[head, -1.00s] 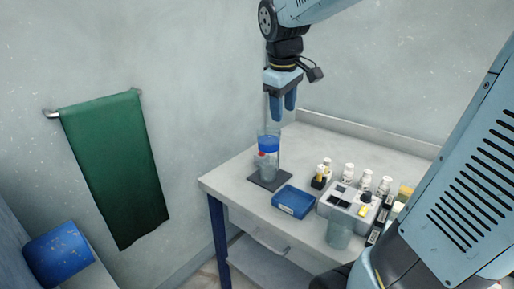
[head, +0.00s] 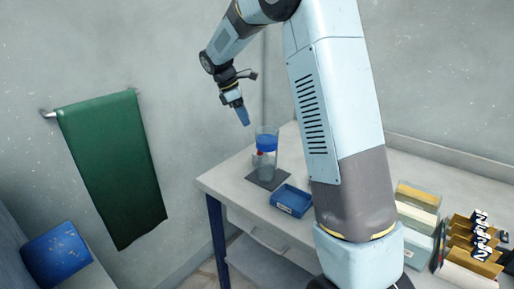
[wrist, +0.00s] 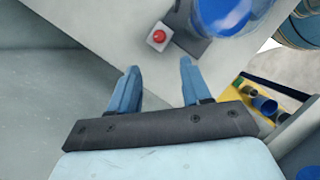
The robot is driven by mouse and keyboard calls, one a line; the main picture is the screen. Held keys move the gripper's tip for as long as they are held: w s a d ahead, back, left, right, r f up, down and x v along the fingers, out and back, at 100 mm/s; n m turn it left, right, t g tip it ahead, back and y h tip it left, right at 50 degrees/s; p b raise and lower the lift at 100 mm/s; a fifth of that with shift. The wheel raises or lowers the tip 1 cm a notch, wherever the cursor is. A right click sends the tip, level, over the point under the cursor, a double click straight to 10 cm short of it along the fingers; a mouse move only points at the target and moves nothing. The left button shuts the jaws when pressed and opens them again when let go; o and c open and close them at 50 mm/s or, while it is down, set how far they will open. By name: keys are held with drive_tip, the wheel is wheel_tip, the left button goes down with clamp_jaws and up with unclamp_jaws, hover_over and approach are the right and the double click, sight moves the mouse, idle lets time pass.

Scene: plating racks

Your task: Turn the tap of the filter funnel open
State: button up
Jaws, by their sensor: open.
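The filter funnel (head: 267,142), a clear vessel with a blue band, stands on a dark square base (head: 268,180) at the bench's left end. Its red tap (head: 259,154) shows small on the left side. In the wrist view the red tap (wrist: 158,36) lies ahead of and between my fingers, next to the blue funnel part (wrist: 222,14). My gripper (head: 244,118) hangs tilted above and left of the funnel. In the wrist view my gripper (wrist: 159,68) is open and empty, apart from the tap. The tap's handle direction is too small to tell.
A blue tray (head: 291,200) sits on the bench (head: 235,176) just right of the funnel. Racks and boxes (head: 418,197) stand at the right. My arm hides the bench middle. A green towel (head: 115,170) hangs on the left wall.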

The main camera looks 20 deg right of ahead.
sight(260, 149)
drive_tip(key=x, duration=1.3)
drive_tip(key=shift+d+f, duration=0.15)
drive_tip(key=shift+f, duration=0.25)
drive_tip(key=shift+c, duration=0.3)
